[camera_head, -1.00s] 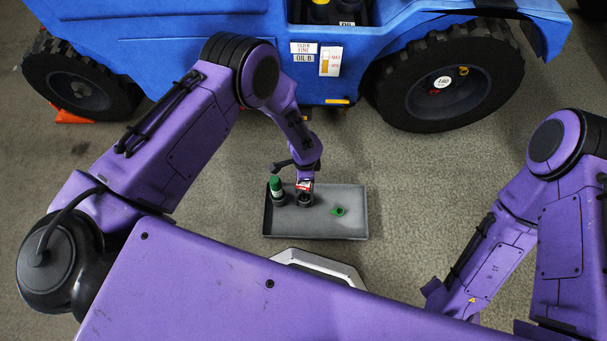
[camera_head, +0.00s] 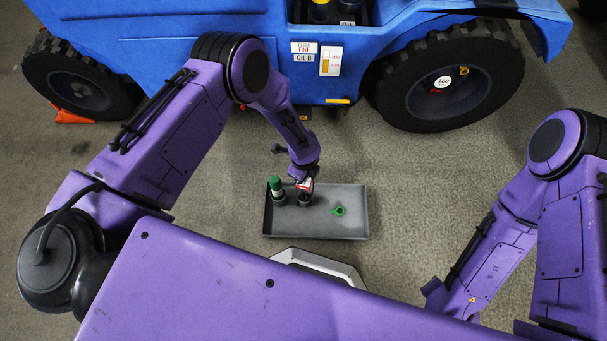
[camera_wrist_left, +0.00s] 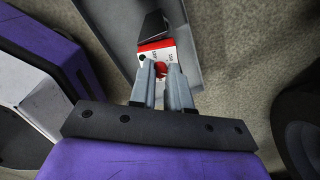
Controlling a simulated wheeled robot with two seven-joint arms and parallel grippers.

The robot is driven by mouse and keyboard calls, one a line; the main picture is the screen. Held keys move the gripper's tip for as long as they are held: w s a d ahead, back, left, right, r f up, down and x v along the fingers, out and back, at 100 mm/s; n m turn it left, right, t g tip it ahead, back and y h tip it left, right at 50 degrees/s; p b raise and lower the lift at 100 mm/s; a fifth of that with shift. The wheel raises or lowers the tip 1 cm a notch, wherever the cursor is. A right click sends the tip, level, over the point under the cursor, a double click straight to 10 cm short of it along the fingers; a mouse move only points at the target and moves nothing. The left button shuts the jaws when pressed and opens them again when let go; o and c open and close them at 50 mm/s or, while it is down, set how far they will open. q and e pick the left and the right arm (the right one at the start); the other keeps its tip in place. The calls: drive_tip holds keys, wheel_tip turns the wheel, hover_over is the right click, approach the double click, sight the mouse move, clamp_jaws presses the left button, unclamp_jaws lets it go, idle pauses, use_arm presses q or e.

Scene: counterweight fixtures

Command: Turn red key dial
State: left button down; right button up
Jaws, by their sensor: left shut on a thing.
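My left gripper (camera_wrist_left: 161,88) is shut on a small red round part (camera_wrist_left: 160,69), seen between its fingertips in the left wrist view. The part sits on a red and white labelled face (camera_wrist_left: 157,49). I cannot tell for sure that it is the red key dial. In the head view the red and white piece (camera_head: 304,184) is at a dark upright holder (camera_head: 305,199) in the grey tray, mostly hidden by my wrist. Another small red part (camera_head: 434,90) shows on the hub of the right wheel. My right gripper is out of view.
The grey tray (camera_head: 353,233) lies on the floor. It also holds a green-capped bottle (camera_head: 275,186) and a small green piece (camera_head: 339,211). A blue vehicle (camera_head: 160,40) stands behind, with an orange wedge (camera_head: 72,117) by its left wheel. Floor right of the tray is clear.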

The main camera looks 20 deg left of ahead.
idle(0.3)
use_arm(q)
drive_tip(key=c, duration=1.1)
unclamp_jaws()
drive_tip(key=r+p, duration=0.1)
drive_tip(key=r, duration=0.4)
drive_tip(key=r+p, duration=0.2)
drive_tip(key=r, duration=0.3)
drive_tip(key=shift+s+r, duration=0.2)
drive_tip(key=shift+r, duration=0.05)
